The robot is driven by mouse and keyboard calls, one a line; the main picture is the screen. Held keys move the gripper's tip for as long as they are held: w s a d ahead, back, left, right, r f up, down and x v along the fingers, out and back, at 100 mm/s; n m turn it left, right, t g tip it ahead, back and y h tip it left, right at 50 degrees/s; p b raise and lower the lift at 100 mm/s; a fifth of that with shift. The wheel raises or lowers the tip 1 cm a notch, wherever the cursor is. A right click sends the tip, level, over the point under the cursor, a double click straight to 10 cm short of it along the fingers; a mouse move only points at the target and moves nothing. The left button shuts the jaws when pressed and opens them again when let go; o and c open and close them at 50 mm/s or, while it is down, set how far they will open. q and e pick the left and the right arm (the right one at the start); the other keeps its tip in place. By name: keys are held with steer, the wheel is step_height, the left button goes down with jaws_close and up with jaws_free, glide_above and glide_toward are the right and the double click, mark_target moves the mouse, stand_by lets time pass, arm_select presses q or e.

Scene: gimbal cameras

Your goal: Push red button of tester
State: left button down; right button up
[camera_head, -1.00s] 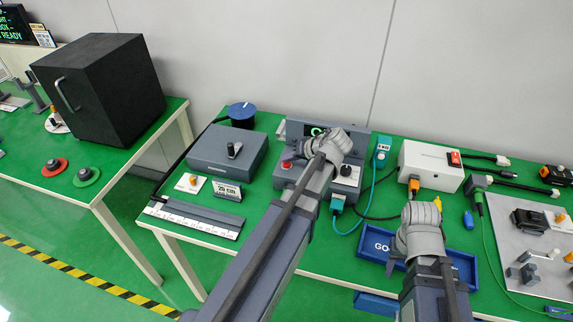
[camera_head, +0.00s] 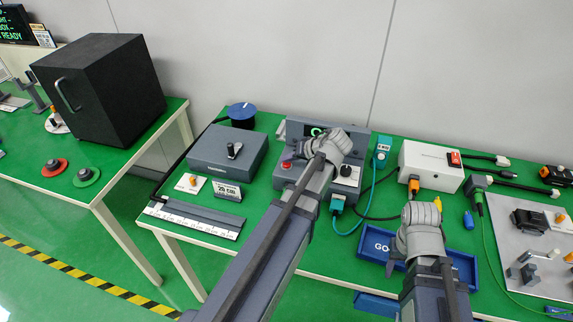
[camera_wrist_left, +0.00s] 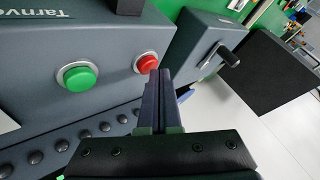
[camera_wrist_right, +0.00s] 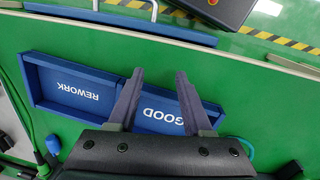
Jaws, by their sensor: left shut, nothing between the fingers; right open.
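The tester (camera_head: 296,130) is a grey box with a lit display at the back of the green table. Its red button (camera_head: 286,166) shows at the front left, and in the left wrist view (camera_wrist_left: 146,62) it has a pale ring. A green button (camera_wrist_left: 77,76) sits beside it; my arm hides it in the head view. My left gripper (camera_head: 291,160) is shut and empty, its fingertips (camera_wrist_left: 158,74) close beside the red button; I cannot tell whether they touch it. My right gripper (camera_wrist_right: 160,80) is open and empty above the blue tray marked GOOD (camera_wrist_right: 205,108).
A grey box with a black handle (camera_head: 225,152) stands left of the tester. A black knob (camera_head: 346,170) and teal cables (camera_head: 362,208) are to the right. A white box with a red switch (camera_head: 428,166) stands further right. A ruler strip (camera_head: 195,220) lies at the front left.

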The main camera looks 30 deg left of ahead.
mark_target(289, 167)
stand_by(0.4)
arm_select(q)
steer(key=shift+f+b, duration=0.45)
steer(key=shift+b, duration=0.05)
arm_select(e)
steer(key=shift+f, duration=0.5)
arm_select(q)
steer(key=shift+r, duration=0.1)
arm_select(e)
steer(key=shift+r, duration=0.15)
arm_select(q)
steer(key=shift+r+p, duration=0.35)
steer(key=shift+p, duration=0.1)
arm_select(e)
steer(key=shift+r, duration=0.3)
arm_select(q)
step_height(289, 167, up, 6)
steer(key=p, duration=0.6)
steer(key=shift+r, duration=0.1)
arm_select(e)
step_height(289, 167, up, 6)
